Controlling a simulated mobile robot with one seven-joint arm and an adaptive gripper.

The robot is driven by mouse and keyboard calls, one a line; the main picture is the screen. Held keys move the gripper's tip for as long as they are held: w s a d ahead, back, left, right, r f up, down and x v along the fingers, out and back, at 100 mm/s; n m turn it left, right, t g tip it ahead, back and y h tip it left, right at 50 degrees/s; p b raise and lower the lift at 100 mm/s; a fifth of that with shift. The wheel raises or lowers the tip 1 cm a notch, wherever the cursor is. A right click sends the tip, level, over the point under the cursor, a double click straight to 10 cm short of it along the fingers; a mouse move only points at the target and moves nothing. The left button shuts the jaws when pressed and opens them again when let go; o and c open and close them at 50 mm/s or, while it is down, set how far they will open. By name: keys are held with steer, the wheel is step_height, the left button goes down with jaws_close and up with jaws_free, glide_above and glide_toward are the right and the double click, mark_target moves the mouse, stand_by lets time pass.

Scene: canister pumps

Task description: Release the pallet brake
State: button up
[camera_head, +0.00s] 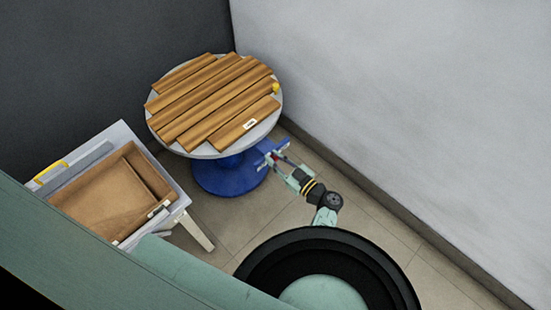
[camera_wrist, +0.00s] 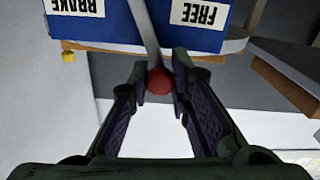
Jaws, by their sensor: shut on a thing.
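The pallet brake lever is a grey rod (camera_wrist: 146,35) with a red ball knob (camera_wrist: 159,80) at its end. It crosses a blue panel (camera_wrist: 122,24) with a BRAKE label (camera_wrist: 83,6) on the left and a FREE label (camera_wrist: 199,12) on the right, both upside down. The knob lies between the two labels, and the rod is slanted. My gripper (camera_wrist: 160,84) is shut on the knob. In the head view, my gripper (camera_head: 277,163) is beside the blue pedestal (camera_head: 229,177) under the round pallet table (camera_head: 204,152), partly hiding the lever.
Wooden slats (camera_head: 213,95) cover the round table, with a white tag (camera_head: 250,124) and a yellow knob (camera_head: 276,88) near its rim. A white stand (camera_head: 120,136) with an open cardboard box (camera_head: 103,198) is at the left. A grey wall (camera_head: 400,100) is at the right; bare floor lies between.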

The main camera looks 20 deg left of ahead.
jaws_close()
steer(key=shift+f, duration=0.1)
steer(key=b, duration=0.2)
steer(key=f+n+b, duration=0.1)
steer(key=b, duration=0.1)
steer(key=shift+s+a, duration=0.1)
steer(key=shift+s, duration=0.15)
steer(key=b, duration=0.2)
steer(key=shift+s+n+b, duration=0.2)
steer(key=shift+n+b, duration=0.1)
steer(key=shift+n, duration=0.1)
steer(key=shift+s+a+r+n+b, duration=0.1)
steer(key=shift+r+n+b, duration=0.15)
steer(key=shift+b, duration=0.25)
